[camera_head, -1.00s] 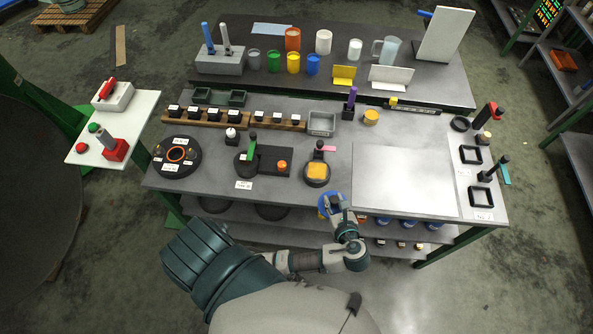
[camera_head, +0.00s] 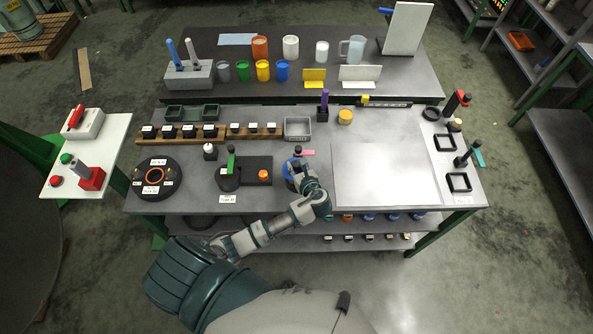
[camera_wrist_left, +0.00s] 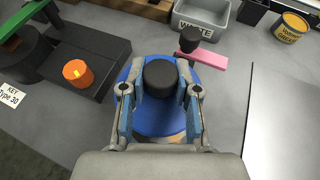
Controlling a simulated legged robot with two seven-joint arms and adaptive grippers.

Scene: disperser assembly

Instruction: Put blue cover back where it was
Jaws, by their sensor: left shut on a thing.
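The blue cover (camera_wrist_left: 157,119) is a round blue disc with a black knob (camera_wrist_left: 160,78) on top. My left gripper (camera_wrist_left: 159,92) is shut on that knob, one finger on each side. In the head view the left gripper (camera_head: 309,184) and the blue cover (camera_head: 289,171) are over the spot of the round black holder, at the front middle of the table. The cover hides most of what lies under it; a bit of tan shows below its near edge in the wrist view. I cannot tell whether the cover touches the holder. My right gripper is not in view.
A black post with a pink bar (camera_wrist_left: 208,60) stands just behind the cover. An orange knob (camera_wrist_left: 77,73) on a black block is to the left. The grey waste bin (camera_wrist_left: 205,18) and a yellow tin (camera_wrist_left: 291,27) are behind. A bare pale panel (camera_head: 385,165) lies to the right.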

